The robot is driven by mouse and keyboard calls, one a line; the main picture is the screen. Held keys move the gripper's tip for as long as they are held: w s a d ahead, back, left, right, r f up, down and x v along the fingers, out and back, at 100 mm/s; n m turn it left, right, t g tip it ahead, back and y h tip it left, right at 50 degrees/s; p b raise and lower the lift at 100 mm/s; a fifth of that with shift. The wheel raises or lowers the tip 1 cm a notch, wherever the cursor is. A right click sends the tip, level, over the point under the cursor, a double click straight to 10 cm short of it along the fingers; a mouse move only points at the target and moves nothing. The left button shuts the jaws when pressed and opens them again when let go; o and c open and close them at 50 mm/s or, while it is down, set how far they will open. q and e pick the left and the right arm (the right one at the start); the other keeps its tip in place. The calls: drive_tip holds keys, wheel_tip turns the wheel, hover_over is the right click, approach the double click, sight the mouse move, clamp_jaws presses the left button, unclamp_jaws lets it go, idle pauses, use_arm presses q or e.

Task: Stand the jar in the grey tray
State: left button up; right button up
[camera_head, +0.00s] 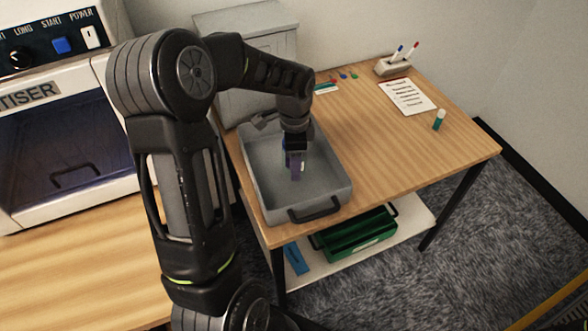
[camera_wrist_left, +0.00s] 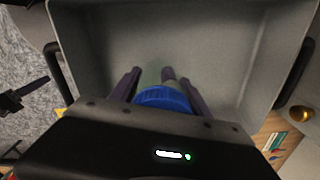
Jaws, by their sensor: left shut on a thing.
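The grey tray (camera_head: 259,184) stands on the wooden table, and its inside fills much of the left wrist view (camera_wrist_left: 100,40). My left gripper (camera_head: 294,172) reaches down into the tray and is shut on the jar. In the left wrist view the jar's blue lid (camera_wrist_left: 163,98) sits between the purple fingers (camera_wrist_left: 160,82). The lid faces the wrist camera, and the jar's body is mostly hidden below it. I cannot tell whether the jar's base touches the tray floor.
A grey bin (camera_head: 270,60) stands behind the tray, and the sanitiser machine (camera_head: 60,120) is at the left. A paper (camera_head: 407,97), a small vial (camera_head: 439,120) and a pen holder (camera_head: 393,65) are on the table's right. A green crate (camera_head: 355,235) is on the shelf below.

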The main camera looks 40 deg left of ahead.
use_arm(q)
wheel_tip(320, 180, down, 4)
drive_tip(key=shift+r, duration=0.15)
idle(0.4)
drive_tip(key=o, duration=1.5)
